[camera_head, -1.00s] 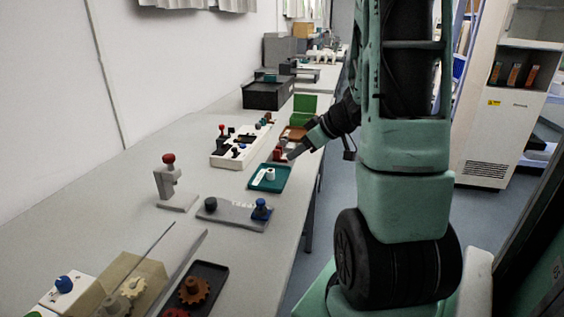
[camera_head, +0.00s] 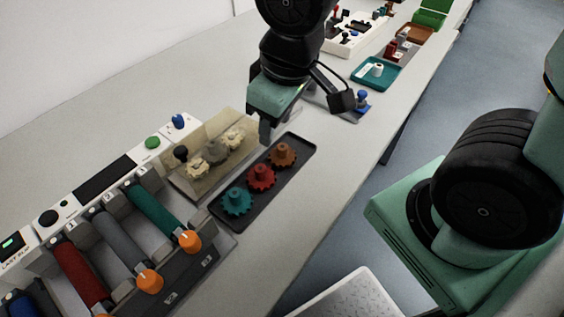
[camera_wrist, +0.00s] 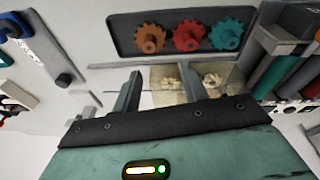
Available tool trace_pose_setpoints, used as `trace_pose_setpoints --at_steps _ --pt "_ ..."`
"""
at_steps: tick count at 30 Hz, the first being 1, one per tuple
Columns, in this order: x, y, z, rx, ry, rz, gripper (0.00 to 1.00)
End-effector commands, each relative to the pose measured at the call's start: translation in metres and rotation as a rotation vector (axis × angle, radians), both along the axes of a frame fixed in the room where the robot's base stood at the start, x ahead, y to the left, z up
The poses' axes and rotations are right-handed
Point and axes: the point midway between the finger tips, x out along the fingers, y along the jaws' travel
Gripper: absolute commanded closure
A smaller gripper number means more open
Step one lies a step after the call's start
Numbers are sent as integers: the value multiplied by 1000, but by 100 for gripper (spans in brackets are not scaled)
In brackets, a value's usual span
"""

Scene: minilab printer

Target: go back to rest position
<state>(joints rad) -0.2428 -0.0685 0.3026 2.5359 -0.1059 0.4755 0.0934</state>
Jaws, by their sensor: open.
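My gripper (camera_head: 268,130) hangs over the bench in the head view, beside the far end of the black gear tray. In the wrist view my gripper (camera_wrist: 160,88) shows two fingers apart with nothing between them. The black tray (camera_head: 236,222) holds a teal gear (camera_head: 237,202), a red gear (camera_head: 261,178) and an orange gear (camera_head: 284,155). These gears also show at the top of the wrist view.
A beige gear block (camera_head: 210,152) stands left of the tray. A printer with coloured rollers (camera_head: 120,240) fills the lower left. A teal tray (camera_head: 376,73) and a white panel (camera_head: 350,35) lie farther back. The bench (camera_head: 330,190) is clear right of the gear tray.

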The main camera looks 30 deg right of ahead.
Motion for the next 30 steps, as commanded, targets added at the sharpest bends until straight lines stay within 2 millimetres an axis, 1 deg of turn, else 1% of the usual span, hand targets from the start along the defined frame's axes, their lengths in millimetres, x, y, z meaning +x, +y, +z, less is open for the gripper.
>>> trace_pose_setpoints --at_steps 1,3,6,7,10,18,20,23,27,30 --pt "-28 16 0 -2 57 49 57" --pt "-56 29 -1 -5 125 91 57" --pt "-81 38 -1 -6 181 125 57" --pt "-85 39 -1 -6 191 130 57" --pt "-89 40 0 -6 202 135 57" --pt "-87 40 1 -6 199 131 57" --pt "-87 40 9 -6 199 130 57" --pt "-87 40 29 -6 199 130 57" --pt "-87 40 61 -5 199 129 57" --pt "-87 40 76 -5 199 129 57"
